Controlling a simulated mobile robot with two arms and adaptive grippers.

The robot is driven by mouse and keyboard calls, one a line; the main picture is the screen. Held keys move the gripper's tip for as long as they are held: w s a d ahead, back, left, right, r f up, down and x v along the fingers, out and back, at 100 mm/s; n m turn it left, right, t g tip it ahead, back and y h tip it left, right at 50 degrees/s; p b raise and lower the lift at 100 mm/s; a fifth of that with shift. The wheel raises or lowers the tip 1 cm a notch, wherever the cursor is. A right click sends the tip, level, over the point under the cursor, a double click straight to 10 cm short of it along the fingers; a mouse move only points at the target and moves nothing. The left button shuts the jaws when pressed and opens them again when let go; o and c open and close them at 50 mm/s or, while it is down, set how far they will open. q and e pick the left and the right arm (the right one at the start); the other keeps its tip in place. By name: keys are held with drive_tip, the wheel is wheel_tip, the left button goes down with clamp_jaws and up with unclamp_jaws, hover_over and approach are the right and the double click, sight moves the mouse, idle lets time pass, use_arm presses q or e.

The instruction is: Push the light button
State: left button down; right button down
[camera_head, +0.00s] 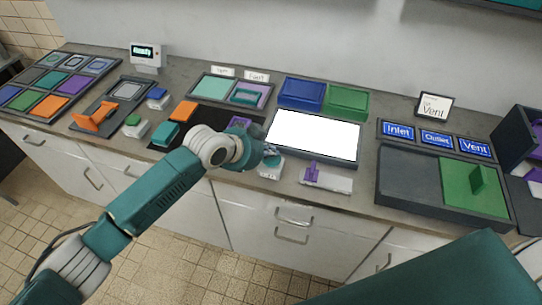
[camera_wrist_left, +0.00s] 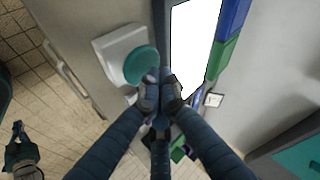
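The teal round button (camera_wrist_left: 141,65) on a white box shows in the left wrist view. In the head view its white box (camera_head: 270,172) stands at the counter's front edge, partly hidden by my gripper. My left gripper (camera_head: 270,152) is above it, in front of the glowing white panel (camera_head: 315,135). In the left wrist view the left gripper's dark fingertips (camera_wrist_left: 160,76) are together and empty, beside the button's edge; I cannot tell if they touch it. My right gripper (camera_wrist_left: 19,128) seems to be the small dark one at lower left over the floor, too small to read.
A purple switch on a white base (camera_head: 325,180) stands close on the right. A grey tray with a green half (camera_head: 470,190) lies further right. Blue (camera_head: 302,92) and green (camera_head: 347,101) blocks sit behind the panel. Teal and orange blocks (camera_head: 184,110) lie left.

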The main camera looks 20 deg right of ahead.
sight(270, 160)
use_arm(q)
drive_tip(key=shift+f, duration=0.15)
drive_tip(key=shift+f, duration=0.35)
drive_tip(key=shift+f+b, duration=0.3)
drive_tip(key=shift+b, duration=0.1)
idle(0.6)
drive_tip(key=shift+r+p, duration=0.75)
drive_tip(key=shift+r, duration=0.15)
wheel_tip(270, 160, up, 6)
drive_tip(key=p, duration=0.5)
idle(0.3)
